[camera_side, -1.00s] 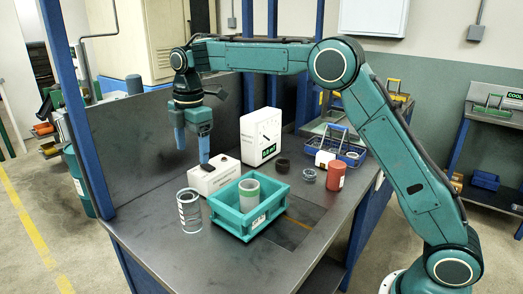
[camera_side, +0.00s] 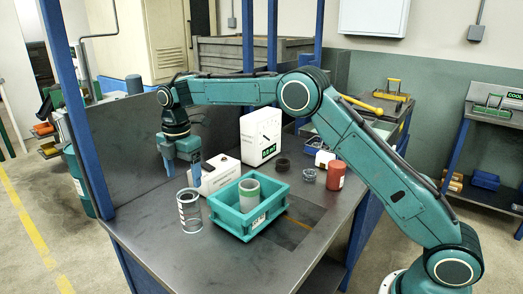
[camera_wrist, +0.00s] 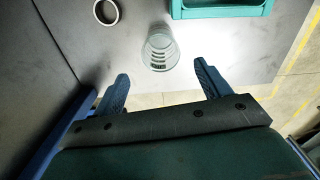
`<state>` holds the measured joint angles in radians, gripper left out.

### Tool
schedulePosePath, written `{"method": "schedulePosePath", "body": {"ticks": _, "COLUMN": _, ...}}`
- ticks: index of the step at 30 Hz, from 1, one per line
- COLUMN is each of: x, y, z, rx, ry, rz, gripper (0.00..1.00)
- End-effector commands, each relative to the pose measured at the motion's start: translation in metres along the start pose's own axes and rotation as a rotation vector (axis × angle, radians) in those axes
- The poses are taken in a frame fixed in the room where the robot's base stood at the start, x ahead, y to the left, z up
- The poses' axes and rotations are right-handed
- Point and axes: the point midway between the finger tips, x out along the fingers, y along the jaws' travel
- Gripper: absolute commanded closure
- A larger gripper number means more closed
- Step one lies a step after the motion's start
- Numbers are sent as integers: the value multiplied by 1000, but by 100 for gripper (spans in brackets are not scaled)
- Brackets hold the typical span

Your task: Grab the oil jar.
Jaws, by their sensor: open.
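A clear glass jar (camera_side: 189,211) with dark marks on its side, which looks like the oil jar, stands upright on the grey table left of the teal bin. It also shows in the wrist view (camera_wrist: 159,50), top centre, just beyond the gap between the fingers. My gripper (camera_side: 182,170) is open and empty, pointing down above and behind the jar in the side view. In the wrist view both blue fingers of my gripper (camera_wrist: 162,72) are spread apart, with the jar apart from them.
The teal bin (camera_side: 240,225) holds a grey-green cylinder (camera_side: 249,193). A white box (camera_side: 217,174) sits close behind the jar, and a white gauge unit (camera_side: 261,137) behind that. A red can (camera_side: 336,175) stands right. A pale ring (camera_wrist: 107,12) lies upper left in the wrist view.

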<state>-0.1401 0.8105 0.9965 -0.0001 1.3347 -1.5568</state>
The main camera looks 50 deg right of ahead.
Motion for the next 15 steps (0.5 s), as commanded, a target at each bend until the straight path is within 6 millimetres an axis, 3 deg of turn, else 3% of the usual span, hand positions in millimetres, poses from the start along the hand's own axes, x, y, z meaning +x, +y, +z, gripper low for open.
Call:
{"method": "schedulePosePath", "body": {"ticks": 6, "x": 34, "y": 0, "z": 0, "rx": 1, "ry": 0, "rz": -3, "gripper": 24}}
{"method": "schedulePosePath", "body": {"ticks": 15, "x": 52, "y": 0, "z": 0, "rx": 1, "ry": 0, "rz": -1, "gripper": 24}}
